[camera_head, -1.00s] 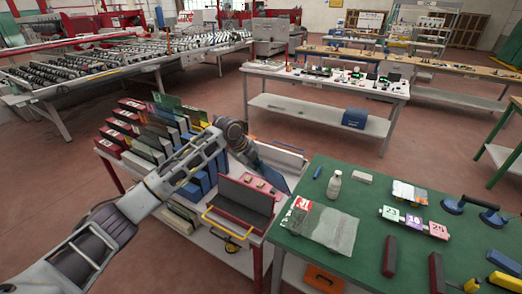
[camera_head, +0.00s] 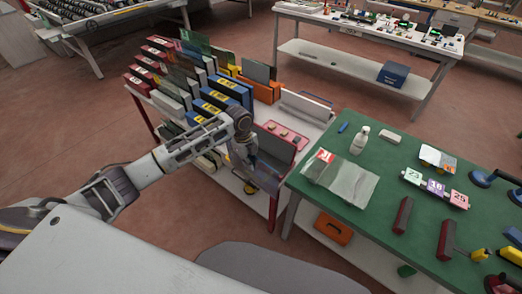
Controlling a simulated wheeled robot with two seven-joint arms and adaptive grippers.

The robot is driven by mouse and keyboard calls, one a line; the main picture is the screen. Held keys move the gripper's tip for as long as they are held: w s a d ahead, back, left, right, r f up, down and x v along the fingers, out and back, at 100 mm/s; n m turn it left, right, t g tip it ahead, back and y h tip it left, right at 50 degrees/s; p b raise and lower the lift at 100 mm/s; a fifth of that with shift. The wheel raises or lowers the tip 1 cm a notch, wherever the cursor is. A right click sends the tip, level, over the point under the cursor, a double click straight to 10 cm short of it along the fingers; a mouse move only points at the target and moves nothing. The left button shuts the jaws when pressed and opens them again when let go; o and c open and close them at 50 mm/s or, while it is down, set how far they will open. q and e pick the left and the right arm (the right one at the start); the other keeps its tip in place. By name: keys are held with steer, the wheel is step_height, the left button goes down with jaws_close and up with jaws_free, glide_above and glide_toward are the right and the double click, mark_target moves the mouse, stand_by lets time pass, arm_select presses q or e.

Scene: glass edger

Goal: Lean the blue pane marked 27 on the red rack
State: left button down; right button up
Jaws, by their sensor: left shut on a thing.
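The red rack (camera_head: 148,72) is the row of red blocks with white number labels at the cart's left, with panes leaning among the blocks. Blue blocks with yellow labels (camera_head: 214,98) stand to its right, left of my gripper. My right gripper is not in view.
The green table (camera_head: 360,215) at right holds a bottle (camera_head: 359,140), a plastic-wrapped packet (camera_head: 340,181), numbered blocks (camera_head: 436,187) and dark red bars. Orange blocks (camera_head: 262,90) stand at the cart's back. A white bench (camera_head: 375,38) stands behind, across open floor.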

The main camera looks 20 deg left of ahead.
arm_select(q)
steer(key=s, duration=0.1)
steer(key=s+a+g, duration=0.1)
steer(key=s+a, duration=0.1)
steer(key=shift+s+r+n+g+y, duration=0.2)
steer(key=shift+r+n+g+y, duration=0.1)
steer(key=shift+n+g, duration=0.1)
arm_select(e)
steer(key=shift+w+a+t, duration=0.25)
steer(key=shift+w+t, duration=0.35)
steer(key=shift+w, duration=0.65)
arm_select(q)
steer(key=shift+d+g, duration=0.1)
steer(key=shift+g, duration=0.2)
